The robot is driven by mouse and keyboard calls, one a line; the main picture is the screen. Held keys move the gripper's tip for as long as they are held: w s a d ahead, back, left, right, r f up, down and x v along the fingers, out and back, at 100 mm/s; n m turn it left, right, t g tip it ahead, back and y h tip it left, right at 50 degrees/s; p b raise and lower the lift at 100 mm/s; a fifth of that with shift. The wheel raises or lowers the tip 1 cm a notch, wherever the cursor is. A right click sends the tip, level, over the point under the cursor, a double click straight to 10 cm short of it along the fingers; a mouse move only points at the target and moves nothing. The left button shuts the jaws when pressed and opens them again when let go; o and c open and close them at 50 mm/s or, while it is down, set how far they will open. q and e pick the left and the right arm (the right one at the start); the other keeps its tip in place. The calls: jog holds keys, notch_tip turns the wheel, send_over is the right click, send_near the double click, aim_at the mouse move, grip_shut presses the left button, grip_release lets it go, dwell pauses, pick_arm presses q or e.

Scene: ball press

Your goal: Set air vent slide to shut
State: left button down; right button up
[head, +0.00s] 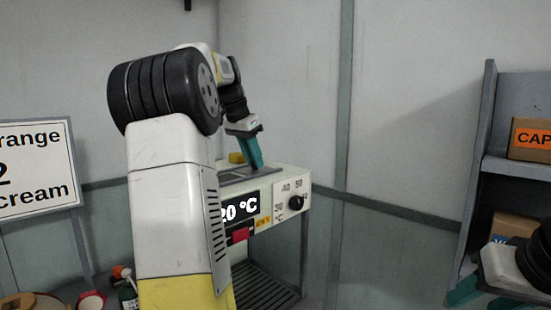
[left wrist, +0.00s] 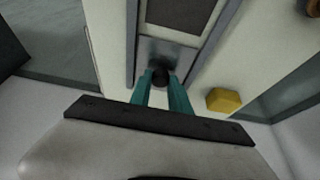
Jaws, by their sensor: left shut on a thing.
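The air vent slide is a grey plate (left wrist: 165,50) between two rails on top of the machine, with a small black knob (left wrist: 161,76) at its near end in the left wrist view. A dark opening (left wrist: 180,12) shows beyond the plate. My left gripper (left wrist: 163,88) is shut on the black knob, with a teal finger on each side. In the head view my left gripper (head: 251,160) points down onto the machine top, and the knob is hidden there. My right gripper (head: 468,292) is partly in view at the lower right, apart from the machine; its jaws do not show clearly.
The machine (head: 275,225) has a temperature display (head: 238,208), a black dial (head: 296,203) and a red part (head: 241,235) on its front. A yellow knob (left wrist: 223,100) stands beside the slide. A shelf (head: 480,175) with boxes is at the right, a sign (head: 38,165) at the left.

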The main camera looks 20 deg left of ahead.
pick_arm(q)
jog(key=s+a, duration=0.1)
jog(key=s, duration=0.2)
jog(key=s+a, duration=0.2)
jog(key=s, duration=0.2)
jog(key=s+a, duration=0.1)
jog(key=s, duration=0.3)
jog(key=shift+a, duration=0.3)
jog(key=c, duration=1.2)
grip_release()
jog(key=shift+r, duration=0.1)
jog(key=v, duration=0.7)
jog(key=shift+s+r, duration=0.25)
jog(key=shift+r, duration=0.05)
